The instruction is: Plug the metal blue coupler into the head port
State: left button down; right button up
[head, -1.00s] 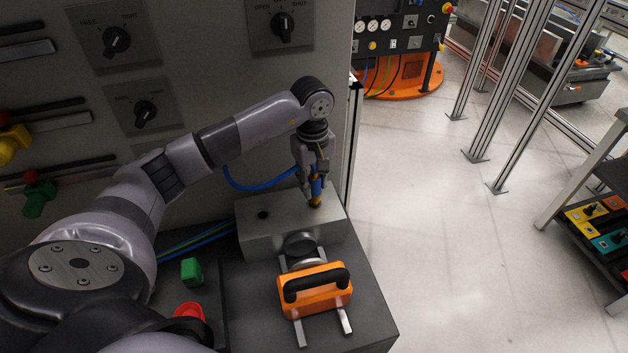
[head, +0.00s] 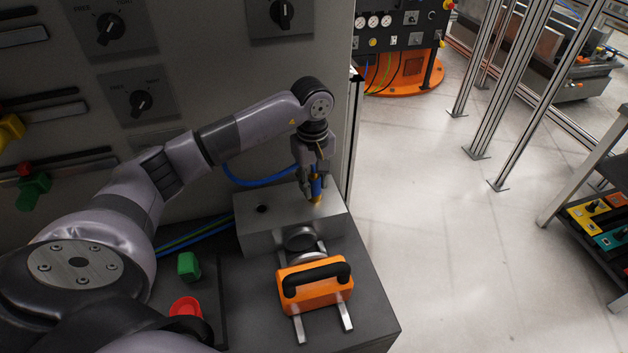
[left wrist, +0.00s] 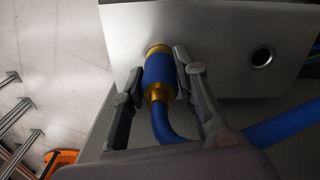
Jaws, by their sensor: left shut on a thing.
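The metal blue coupler (head: 316,187), blue with brass-coloured ends, is in my left gripper (head: 311,184) above the right part of the grey metal block (head: 282,221). In the left wrist view the coupler (left wrist: 158,76) lies between the two fingers of my gripper (left wrist: 156,78), with its brass tip against the block (left wrist: 215,35). How deep the tip sits cannot be told. A blue hose (left wrist: 172,128) runs from its rear end. An open round hole (left wrist: 261,54) shows in the block beside it; it also shows in the head view (head: 262,208). My right gripper is not in view.
An orange part with a black handle (head: 315,287) sits on rails in front of the block. A green block (head: 188,266) and a red cup-like part (head: 186,307) lie to the left. The panel with knobs (head: 140,99) rises behind. Open floor is at right.

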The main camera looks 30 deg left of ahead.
pick_arm(q)
jog(key=c, duration=1.2)
grip_release()
jog(key=shift+o, duration=0.2)
jog(key=shift+r, duration=0.1)
